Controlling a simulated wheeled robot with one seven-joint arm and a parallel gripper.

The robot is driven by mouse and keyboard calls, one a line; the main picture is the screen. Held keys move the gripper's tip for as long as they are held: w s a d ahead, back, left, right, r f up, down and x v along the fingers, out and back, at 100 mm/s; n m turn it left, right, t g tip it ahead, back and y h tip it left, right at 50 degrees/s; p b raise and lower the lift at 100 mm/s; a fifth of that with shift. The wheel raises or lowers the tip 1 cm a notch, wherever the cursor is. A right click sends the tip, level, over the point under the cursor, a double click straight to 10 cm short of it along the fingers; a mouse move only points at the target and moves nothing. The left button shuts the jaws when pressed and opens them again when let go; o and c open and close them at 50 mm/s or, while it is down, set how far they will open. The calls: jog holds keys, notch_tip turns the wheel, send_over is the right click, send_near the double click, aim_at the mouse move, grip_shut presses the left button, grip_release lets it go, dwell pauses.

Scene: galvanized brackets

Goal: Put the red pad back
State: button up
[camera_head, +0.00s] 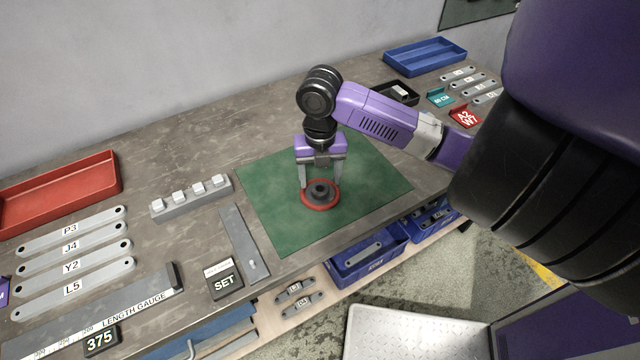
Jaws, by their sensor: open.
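A round red pad (308,201) lies on the green mat (375,180), near the mat's middle. A dark round part with a raised hub (320,188) sits on top of the pad, so only the pad's red rim shows. My gripper (320,184) points down over the pad, with its two fingers apart on either side of the dark part. The fingertips are close to the pad; I cannot tell whether they touch it.
A red tray (60,192) and labelled flat brackets (75,252) lie at the left. A grey block with white knobs (190,198), a grey bar (243,240) and a SET block (222,280) stand left of the mat. A blue tray (425,58) stands at the back right.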

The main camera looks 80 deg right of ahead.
aim_at(320, 188)
notch_tip(320, 188, up, 8)
jog(key=r, duration=0.1)
jog(key=w+a+r+m+t+y, duration=0.15)
jog(key=w+a+t, duration=0.25)
jog(key=w+a, duration=0.6)
jog(key=w+a+r+m+t+y, duration=0.15)
jog(key=w+a+r+t, duration=0.35)
jog(key=w, duration=0.8)
jog(key=w+a+r+m+t+y, duration=0.1)
jog(key=w+a+r+m+t, duration=0.2)
jog(key=a, duration=0.4)
jog(key=w+a+r+m+t, duration=0.1)
jog(key=w+a+m+t, duration=0.25)
jog(key=a+m, duration=0.3)
jog(key=s+a+f+m+h, duration=0.35)
jog(key=s+f+m, duration=0.2)
jog(key=s, duration=0.25)
jog(key=s+a+f+m+h, duration=0.2)
jog(key=s+a+f+m, duration=0.3)
jog(key=s, duration=0.3)
jog(key=s+d, duration=0.2)
jog(key=s, duration=0.7)
jog(key=s+d+n+y, duration=0.1)
jog(key=s+d, duration=0.2)
jog(key=s, duration=0.7)
jog(key=shift+g+b, duration=0.35)
jog(key=shift+b, duration=0.05)
jog(key=shift+f+y, duration=0.15)
jog(key=shift+y, duration=0.1)
